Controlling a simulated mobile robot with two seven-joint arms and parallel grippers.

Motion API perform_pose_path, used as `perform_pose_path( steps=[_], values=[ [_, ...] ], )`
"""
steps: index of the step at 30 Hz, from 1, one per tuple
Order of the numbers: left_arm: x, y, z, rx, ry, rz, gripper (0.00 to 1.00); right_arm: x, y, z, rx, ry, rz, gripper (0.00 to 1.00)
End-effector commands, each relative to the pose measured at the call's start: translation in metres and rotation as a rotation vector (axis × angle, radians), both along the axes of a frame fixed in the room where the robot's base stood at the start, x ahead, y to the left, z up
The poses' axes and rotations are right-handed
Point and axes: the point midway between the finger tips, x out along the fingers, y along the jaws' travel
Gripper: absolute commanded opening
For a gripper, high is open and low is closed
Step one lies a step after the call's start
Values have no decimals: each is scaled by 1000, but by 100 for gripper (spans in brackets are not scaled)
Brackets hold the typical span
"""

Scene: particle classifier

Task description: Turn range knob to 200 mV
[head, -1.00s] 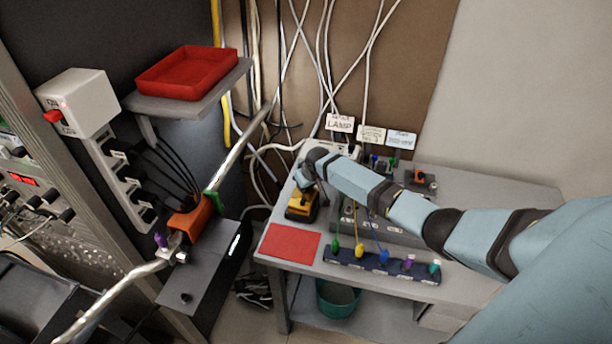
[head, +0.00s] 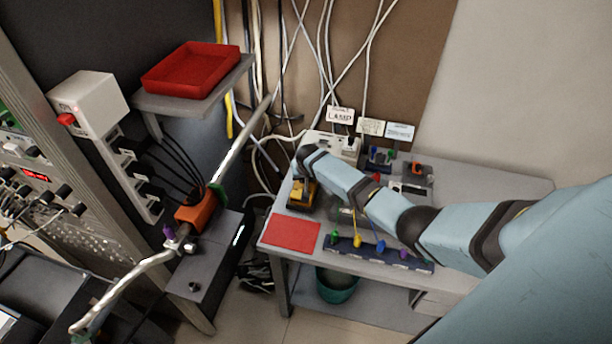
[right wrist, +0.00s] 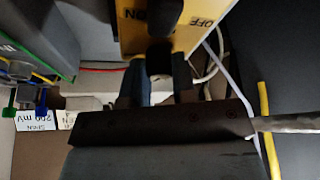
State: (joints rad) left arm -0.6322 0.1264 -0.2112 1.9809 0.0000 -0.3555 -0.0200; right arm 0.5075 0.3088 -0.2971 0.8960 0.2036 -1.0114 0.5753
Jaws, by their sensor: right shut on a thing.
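My right gripper (head: 303,176) is at the yellow box (head: 302,197) on the grey table, its fingers mostly hidden by the wrist in the head view. In the right wrist view, the gripper (right wrist: 157,66) is shut on a dark part (right wrist: 159,50) of the yellow box (right wrist: 188,42), whose face has ON and OFF labels. In the head view, a dark unit with a blue knob (head: 377,155) stands below the cards. I cannot tell which part is the range knob. My left gripper is out of view.
A red mat (head: 291,234) and a dark strip with coloured knobs (head: 378,253) lie along the table's front. A red tray (head: 192,71) sits on a shelf at left. A metal pipe with an orange block (head: 195,215) crosses the left side. Cables hang behind.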

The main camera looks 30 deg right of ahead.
Motion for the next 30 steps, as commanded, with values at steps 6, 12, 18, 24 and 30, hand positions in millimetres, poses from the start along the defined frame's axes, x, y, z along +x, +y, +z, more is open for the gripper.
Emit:
perform_pose_path(
  steps=[6, 12, 18, 24, 30],
  values=[
    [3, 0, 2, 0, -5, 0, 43, 1, 0, 1, 0, -1, 0, 2],
    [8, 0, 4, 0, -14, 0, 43, 0, 0, 1, 0, -1, 0, 51],
    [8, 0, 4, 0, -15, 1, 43, 0, 0, 0, -1, -1, 1, 52],
    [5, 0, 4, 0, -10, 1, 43, -2, 1, 5, 0, -1, 1, 52],
    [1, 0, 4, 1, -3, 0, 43, -12, 6, 33, 0, -2, 4, 52]
  ],
)
